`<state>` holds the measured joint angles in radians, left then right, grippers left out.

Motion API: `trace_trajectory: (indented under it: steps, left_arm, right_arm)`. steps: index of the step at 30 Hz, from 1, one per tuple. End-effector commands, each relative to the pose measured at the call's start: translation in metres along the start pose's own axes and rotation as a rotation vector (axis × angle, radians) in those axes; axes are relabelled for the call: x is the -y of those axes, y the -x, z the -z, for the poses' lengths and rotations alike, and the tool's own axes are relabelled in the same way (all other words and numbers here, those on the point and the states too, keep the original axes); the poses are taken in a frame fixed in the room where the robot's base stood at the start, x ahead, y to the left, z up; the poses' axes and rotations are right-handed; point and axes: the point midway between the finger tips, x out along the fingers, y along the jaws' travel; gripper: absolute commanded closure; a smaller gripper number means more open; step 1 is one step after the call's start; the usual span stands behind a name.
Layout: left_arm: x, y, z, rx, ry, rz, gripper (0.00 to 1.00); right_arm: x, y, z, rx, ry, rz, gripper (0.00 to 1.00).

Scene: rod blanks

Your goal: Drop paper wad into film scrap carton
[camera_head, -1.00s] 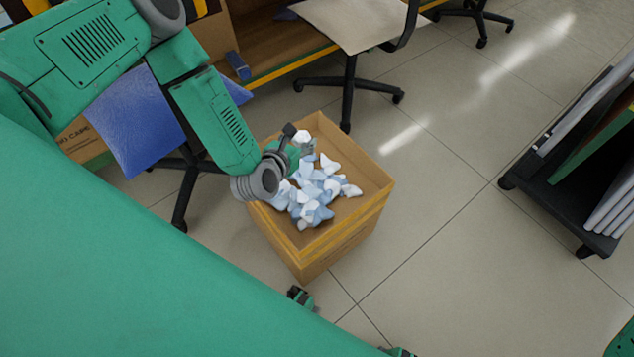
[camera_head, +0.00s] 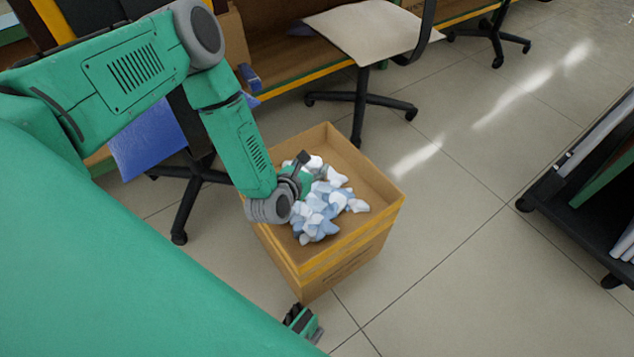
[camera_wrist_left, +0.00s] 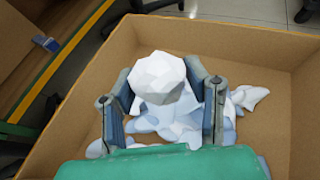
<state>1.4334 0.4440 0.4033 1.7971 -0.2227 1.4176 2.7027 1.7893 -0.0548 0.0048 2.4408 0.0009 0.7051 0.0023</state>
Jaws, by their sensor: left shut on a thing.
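The film scrap carton (camera_head: 385,187) is an open brown box with a yellow band, standing on the floor at the centre of the head view. Its wall also shows in the left wrist view (camera_wrist_left: 262,45). A heap of white and pale blue scrap (camera_head: 322,208) lies inside. My left gripper (camera_head: 308,172) reaches over the carton. In the left wrist view, its two fingers (camera_wrist_left: 166,92) are shut on a white faceted paper wad (camera_wrist_left: 158,76), above the scrap. In the head view the hand partly hides the wad.
A chair with a beige seat (camera_head: 365,25) stands behind the carton, and a blue-seated chair (camera_head: 150,140) stands to its left. A dark cart (camera_head: 580,190) with panels is at the right. The tiled floor (camera_head: 450,230) between carton and cart is clear.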

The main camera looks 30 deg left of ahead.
Motion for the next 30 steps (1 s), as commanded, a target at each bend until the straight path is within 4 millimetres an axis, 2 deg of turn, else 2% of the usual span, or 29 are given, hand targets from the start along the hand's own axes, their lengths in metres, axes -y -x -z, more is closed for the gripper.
trace_trajectory:
  steps: [4, 5, 6, 7, 16, 19, 23, 30]
  left_arm:
    - [-0.002, 0.000, 0.001, -0.001, 0.005, 0.001, 0.69]
    - [-0.003, -0.001, 0.001, -0.001, 0.005, 0.001, 0.51]
    - [-0.003, -0.001, 0.001, -0.001, 0.005, 0.001, 0.37]
    - [-0.003, -0.001, 0.001, -0.001, 0.006, 0.002, 0.34]
    - [-0.003, 0.000, 0.001, -0.001, 0.005, 0.001, 0.34]
    - [-0.002, 0.007, 0.001, -0.002, 0.003, 0.001, 0.34]
    - [-0.003, 0.027, 0.002, -0.005, 0.006, 0.001, 0.34]
    - [-0.007, 0.078, 0.004, -0.006, 0.010, 0.002, 0.34]
  right_arm:
    - [0.000, 0.001, 0.000, 0.000, -0.001, 0.000, 0.00]
    - [0.000, 0.001, 0.000, 0.000, -0.001, 0.000, 0.00]
    - [0.000, 0.001, 0.000, 0.000, -0.001, 0.000, 0.00]
    - [0.000, 0.001, 0.000, 0.000, -0.001, 0.000, 0.00]
    - [0.000, 0.001, -0.001, -0.001, 0.000, 0.000, 0.00]
    - [-0.001, 0.001, -0.002, -0.002, 0.000, 0.002, 0.00]
    - [-0.001, 0.001, -0.002, -0.002, -0.001, 0.002, 0.00]
    - [0.000, 0.002, -0.001, -0.003, 0.000, 0.000, 0.00]
